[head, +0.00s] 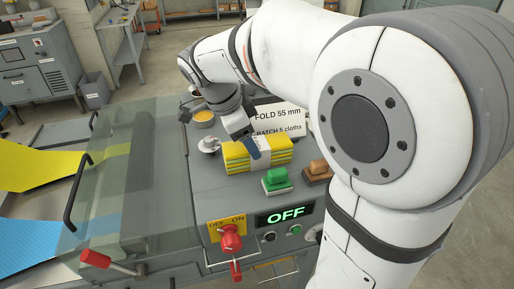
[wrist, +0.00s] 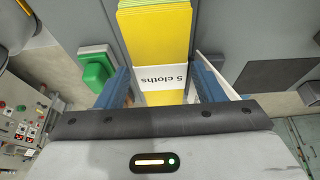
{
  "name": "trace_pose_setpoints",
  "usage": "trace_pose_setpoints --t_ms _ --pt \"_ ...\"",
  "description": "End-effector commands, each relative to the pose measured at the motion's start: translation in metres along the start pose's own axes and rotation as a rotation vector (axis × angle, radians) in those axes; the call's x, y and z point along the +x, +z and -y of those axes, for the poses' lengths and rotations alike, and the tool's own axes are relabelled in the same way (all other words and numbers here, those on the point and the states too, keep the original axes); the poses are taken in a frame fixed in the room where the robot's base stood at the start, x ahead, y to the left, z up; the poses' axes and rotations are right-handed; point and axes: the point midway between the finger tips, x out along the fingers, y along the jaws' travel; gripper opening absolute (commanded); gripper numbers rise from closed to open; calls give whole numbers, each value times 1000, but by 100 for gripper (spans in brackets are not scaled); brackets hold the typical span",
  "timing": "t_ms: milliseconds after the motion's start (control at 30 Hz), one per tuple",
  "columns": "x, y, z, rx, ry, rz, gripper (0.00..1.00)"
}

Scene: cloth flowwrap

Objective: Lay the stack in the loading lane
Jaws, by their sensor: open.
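The stack of folded yellow cloths (head: 262,160) lies on the grey machine top in the head view, in front of a white sign card. In the wrist view the stack (wrist: 155,35) runs up from between my fingers, with a white band (wrist: 163,86) marked "5 cloths" around it. My gripper (head: 252,146) is low at the stack. Its blue fingers (wrist: 166,84) are open, one on each side of the banded part, with narrow gaps visible. Fingertip depth beside the stack is hard to judge. I cannot tell which surface is the loading lane.
A white cup (head: 209,144) and a yellow-filled bowl (head: 203,118) stand left and behind. The sign card (head: 280,122) is close behind. A clear cover (head: 120,175) spans the machine's left; the display (head: 285,214) reads OFF.

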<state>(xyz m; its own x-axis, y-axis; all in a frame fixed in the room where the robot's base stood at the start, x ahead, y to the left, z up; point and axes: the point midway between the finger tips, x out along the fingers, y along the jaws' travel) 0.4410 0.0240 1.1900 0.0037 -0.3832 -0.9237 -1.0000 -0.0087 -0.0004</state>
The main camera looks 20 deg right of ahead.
Motion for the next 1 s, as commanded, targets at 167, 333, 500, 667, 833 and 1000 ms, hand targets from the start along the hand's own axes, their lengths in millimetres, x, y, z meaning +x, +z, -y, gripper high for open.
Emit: trace_pose_setpoints --t_ms 167,333,500,667,833,1000 --pt "27 -7 2 2 5 -1 62" --pt "41 -7 2 3 4 0 62" --pt "42 -7 2 3 2 0 62" --pt "42 -7 2 4 2 0 52" --pt "42 -7 2 4 2 0 38" --pt "42 -7 2 5 2 0 25"
